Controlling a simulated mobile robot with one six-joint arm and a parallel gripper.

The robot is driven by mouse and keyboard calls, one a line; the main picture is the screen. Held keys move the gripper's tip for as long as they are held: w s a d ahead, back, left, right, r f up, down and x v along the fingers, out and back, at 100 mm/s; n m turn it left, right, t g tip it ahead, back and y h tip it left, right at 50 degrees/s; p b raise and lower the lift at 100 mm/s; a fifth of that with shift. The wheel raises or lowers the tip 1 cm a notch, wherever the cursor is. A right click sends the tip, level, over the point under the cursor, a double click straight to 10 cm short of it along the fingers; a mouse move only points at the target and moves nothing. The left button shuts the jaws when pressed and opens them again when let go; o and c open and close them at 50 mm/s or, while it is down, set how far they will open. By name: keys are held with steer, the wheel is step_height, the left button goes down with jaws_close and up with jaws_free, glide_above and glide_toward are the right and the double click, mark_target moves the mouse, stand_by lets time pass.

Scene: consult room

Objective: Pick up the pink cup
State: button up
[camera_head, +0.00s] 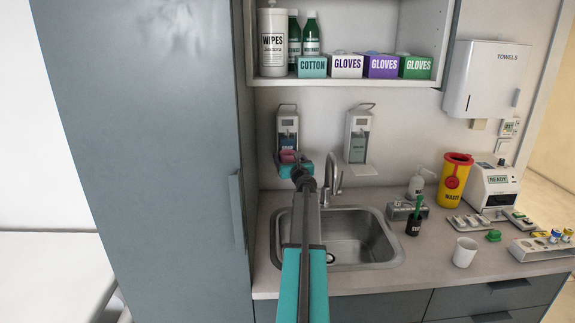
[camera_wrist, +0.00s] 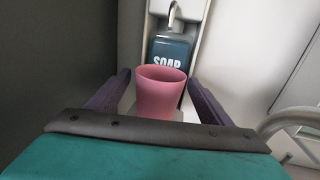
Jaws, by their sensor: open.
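The pink cup (camera_wrist: 160,96) stands upright in the wrist view, in front of the soap dispenser (camera_wrist: 172,50), apparently on its white tray (camera_wrist: 128,103). My gripper (camera_wrist: 158,80) is open, with one dark purple finger to the left of the cup and one to the right. Gaps show between the fingers and the cup's upper part; the cup's base is partly hidden by my gripper body. In the head view the cup (camera_head: 288,156) is a small pink patch below the soap label, mostly hidden by my gripper (camera_head: 290,161).
A tall grey cabinet (camera_head: 150,130) stands close on the left. The sink (camera_head: 345,245) and its tap (camera_head: 333,178) are below and to the right. A second dispenser (camera_head: 358,135) hangs to the right. A shelf (camera_head: 350,82) with glove boxes is above. A white cup (camera_head: 465,252) stands on the counter.

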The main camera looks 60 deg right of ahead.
mark_target(291, 159)
steer(key=c, duration=1.3)
steer(key=shift+o, duration=0.2)
steer(key=shift+r, duration=0.2)
steer(key=shift+r, duration=1.6)
steer(key=shift+v, duration=1.4)
steer(key=s+d+r+b+v, duration=0.1)
steer(key=b+v, duration=0.1)
steer(key=v, duration=1.1)
steer(key=shift+d+r+b, duration=0.2)
steer(key=shift+d+b, duration=0.05)
steer(key=shift+b, duration=0.15)
steer(key=shift+s, duration=0.2)
